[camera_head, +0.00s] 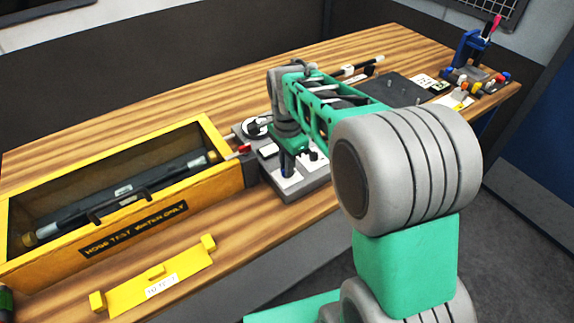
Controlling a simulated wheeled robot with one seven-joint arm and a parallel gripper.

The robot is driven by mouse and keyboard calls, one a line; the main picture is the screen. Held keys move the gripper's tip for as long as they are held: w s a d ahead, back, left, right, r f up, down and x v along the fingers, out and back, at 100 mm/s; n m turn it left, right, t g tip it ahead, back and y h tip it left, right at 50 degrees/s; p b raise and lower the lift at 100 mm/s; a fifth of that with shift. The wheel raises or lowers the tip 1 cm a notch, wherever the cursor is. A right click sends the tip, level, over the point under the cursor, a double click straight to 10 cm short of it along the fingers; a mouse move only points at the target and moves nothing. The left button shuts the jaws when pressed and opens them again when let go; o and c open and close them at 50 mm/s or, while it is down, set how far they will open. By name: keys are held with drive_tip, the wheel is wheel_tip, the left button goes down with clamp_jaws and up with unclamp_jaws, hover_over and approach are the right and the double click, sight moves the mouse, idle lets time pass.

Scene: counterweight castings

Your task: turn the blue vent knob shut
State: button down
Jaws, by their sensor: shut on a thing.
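My gripper (287,166) points down over the grey panel block (309,186) in the middle of the bench. Its dark fingers are shut on the blue vent knob (286,174), of which only a small blue patch shows between and below them. The fingers and wrist hide most of the knob, so I cannot tell which way it is turned. White labels lie on the panel around it. A round gauge (257,127) sits at the panel's back left.
A yellow box (215,180) marked for hose tests, with a dark hose inside and a red-handled valve (238,152), stands close left of the panel. A yellow bar (160,284) lies in front. A dark plate (392,90) and colourful fittings (477,84) are at the back right.

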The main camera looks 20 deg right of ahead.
idle(0.4)
drive_tip(key=c, duration=1.5)
unclamp_jaws()
drive_tip(key=shift+r, duration=0.1)
wheel_tip(320, 180, up, 8)
drive_tip(key=shift+f+b, duration=0.2)
drive_tip(key=shift+b, duration=0.25)
drive_tip(key=shift+s, duration=0.1)
